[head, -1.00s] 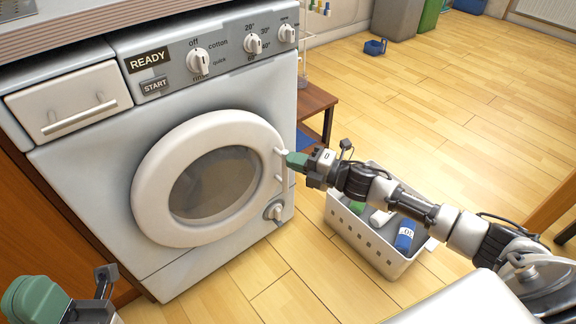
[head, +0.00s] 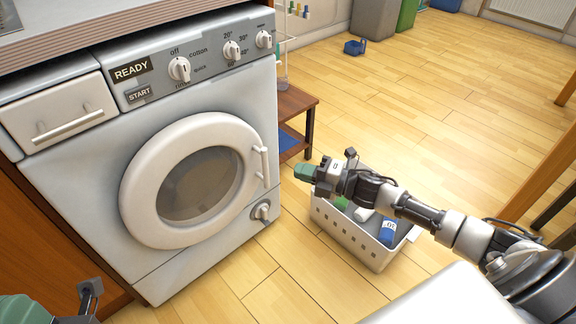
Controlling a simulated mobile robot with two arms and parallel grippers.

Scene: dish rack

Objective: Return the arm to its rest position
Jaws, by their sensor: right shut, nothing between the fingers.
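My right gripper (head: 305,173), with green fingertips, is shut and empty. It hangs in front of the floor to the right of the washing machine (head: 100,215), apart from the door handle (head: 262,163). My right arm reaches in from the right edge, above the white basket. My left gripper (head: 40,308) shows only in part at the bottom left corner, cut off by the frame; its fingertips cannot be made out. The round door (head: 131,190) of the machine appears closed.
A white basket (head: 345,243) with several items, one a blue bottle (head: 388,231), stands on the floor under my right arm. A small brown table (head: 298,101) stands beside the machine. Wooden legs (head: 548,178) stand at the right. Open floor lies behind.

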